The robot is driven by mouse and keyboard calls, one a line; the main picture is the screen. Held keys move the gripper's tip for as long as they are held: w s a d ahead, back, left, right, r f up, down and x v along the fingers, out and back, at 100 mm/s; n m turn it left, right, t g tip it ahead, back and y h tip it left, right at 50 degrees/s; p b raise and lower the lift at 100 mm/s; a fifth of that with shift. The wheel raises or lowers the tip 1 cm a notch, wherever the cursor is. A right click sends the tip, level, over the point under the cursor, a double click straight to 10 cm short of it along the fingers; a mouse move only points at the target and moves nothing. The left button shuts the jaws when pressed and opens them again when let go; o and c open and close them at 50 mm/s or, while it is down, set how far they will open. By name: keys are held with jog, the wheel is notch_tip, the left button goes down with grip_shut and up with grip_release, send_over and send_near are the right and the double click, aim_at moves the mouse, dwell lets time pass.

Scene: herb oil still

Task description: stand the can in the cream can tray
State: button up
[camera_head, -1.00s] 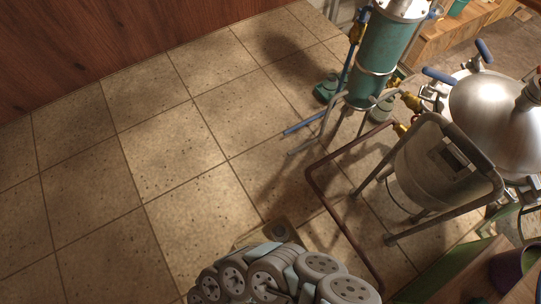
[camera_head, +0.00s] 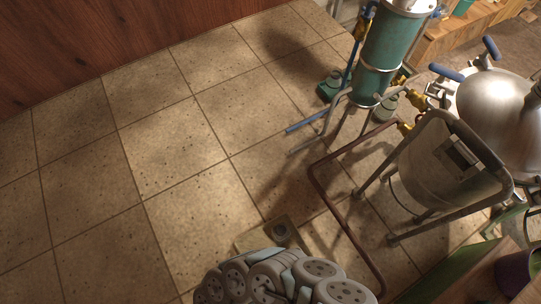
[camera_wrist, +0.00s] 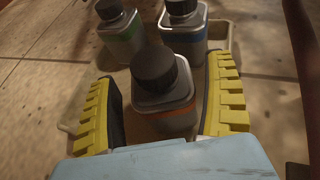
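In the wrist view, a grey can with a black cap and an orange label band (camera_wrist: 165,112) stands upright between the two yellow fingers of my gripper (camera_wrist: 163,105). The fingers are spread, and a narrow gap shows on each side of the can. A cream tray (camera_wrist: 226,35) shows its rim behind and to the right. The orange-banded can appears to be within the tray, but its base is hidden. A green-banded can (camera_wrist: 121,36) and a blue-banded can (camera_wrist: 184,32) stand behind it.
A teal column on legs (camera_head: 387,50) and a steel still vessel (camera_head: 500,115) stand on the right in the head view. A dark red pipe frame (camera_head: 318,180) runs in front of them. The tiled floor (camera_head: 140,150) at left is clear.

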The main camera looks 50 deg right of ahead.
jog(key=shift+r, duration=0.1)
jog(key=shift+a+r+p, duration=0.3)
jog(key=shift+a, duration=0.3)
jog(key=shift+p+v, duration=0.55)
jog(key=shift+v, duration=1.5)
jog(key=shift+f, duration=0.1)
